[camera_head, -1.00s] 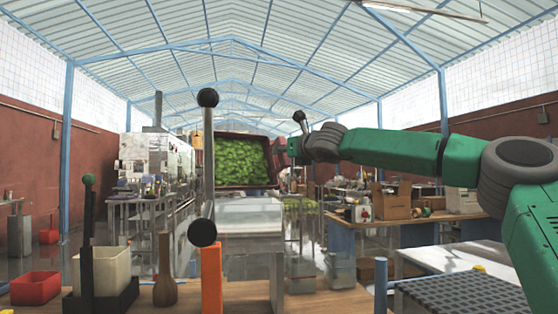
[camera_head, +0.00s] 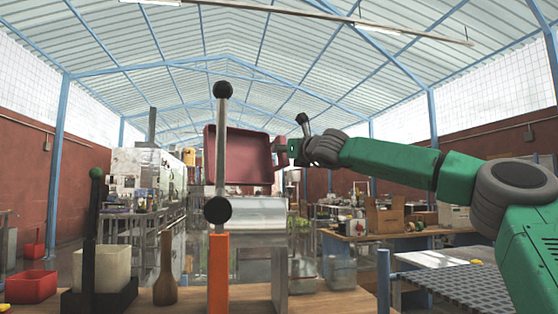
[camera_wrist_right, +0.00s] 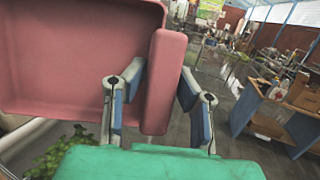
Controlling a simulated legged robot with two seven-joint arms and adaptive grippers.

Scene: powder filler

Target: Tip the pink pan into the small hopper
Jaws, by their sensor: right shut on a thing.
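The pink pan (camera_head: 245,160) is held up on its side in the head view, its hollow face turned toward me and looking empty. My right gripper (camera_head: 288,150) is shut on the pan's handle at its right side. In the right wrist view the gripper's two fingers (camera_wrist_right: 155,100) close around the thick pink handle, and the pan (camera_wrist_right: 75,60) fills the upper left. A shiny metal body (camera_head: 252,219), seemingly the small hopper, sits just below the pan. Green pieces (camera_wrist_right: 62,150) show beneath the pan in the wrist view. My left gripper is out of view.
An upright lever with black balls (camera_head: 222,150) on an orange post (camera_head: 218,272) stands in front of the pan's left part. A cream bin (camera_head: 105,268), a red bin (camera_head: 33,286) and a brown bottle-shaped thing (camera_head: 167,270) are at the lower left. A dark grating (camera_head: 460,285) is at the right.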

